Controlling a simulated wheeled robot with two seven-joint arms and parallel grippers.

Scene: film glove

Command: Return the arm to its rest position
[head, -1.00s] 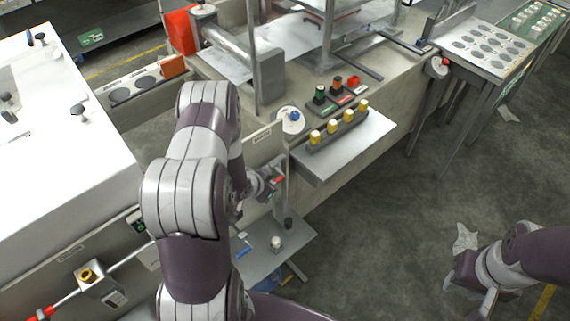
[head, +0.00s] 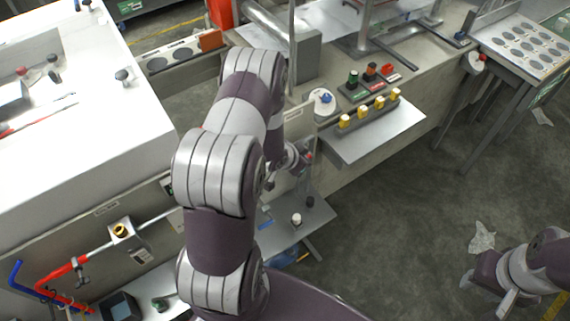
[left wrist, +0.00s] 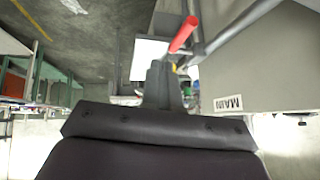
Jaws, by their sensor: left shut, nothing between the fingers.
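My left arm rises through the middle of the head view, bent over the bench front. Its gripper is largely hidden there behind my own forearm. In the left wrist view the left gripper (left wrist: 162,78) is shut and empty, with its fingers together. A red lever handle (left wrist: 184,34) shows beyond the fingertips; I cannot tell how far off it is. My right gripper (head: 486,292) is at the lower right of the head view, over the floor. Its fingers look apart and nothing shows between them.
A white-topped cabinet (head: 80,150) stands at left. A shelf (head: 375,140) with yellow-capped items (head: 370,108) juts from the bench. Below it is a lower shelf (head: 310,218). Red piping (head: 55,275) runs at lower left. Open floor (head: 430,210) lies at right.

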